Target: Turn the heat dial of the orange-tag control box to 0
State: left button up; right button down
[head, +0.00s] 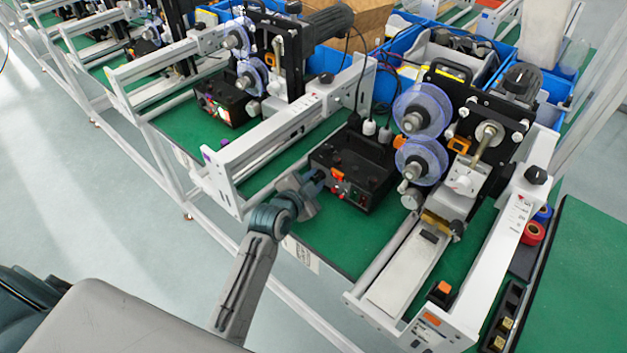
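The black control box (372,168) with an orange tag (337,173) on its front stands on the green bench, left of the reels. Its front carries small red and orange parts and knobs. The heat dial and its setting are too small to make out. My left gripper (317,180) is at the box's front left corner, pointing towards the front panel. Whether it touches the box, and whether its fingers are open or shut, I cannot tell. My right gripper is not in view.
A coder machine with blue reels (422,110) stands right of the box. A white rail (292,125) runs behind and left of it, and a metal chute (408,268) lies to its right. Another black control box (226,102) with lit lights stands farther back. Floor at left is clear.

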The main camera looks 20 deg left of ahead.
pick_arm(q)
jog(key=shift+a+r+n+h+p, duration=0.1)
jog(key=shift+r+n+h+p, duration=0.05)
jog(key=shift+n+h+p, duration=0.35)
jog(key=shift+n+g+p, duration=0.3)
jog(key=shift+n+p, duration=0.15)
jog(key=shift+n, duration=0.05)
jog(key=shift+w+a+n+h, duration=0.1)
jog(key=shift+a+n+h, duration=0.05)
jog(key=shift+n+h, duration=0.45)
jog(key=shift+n+g+h, duration=0.3)
jog(key=shift+n, duration=0.5)
jog(key=o, duration=1)
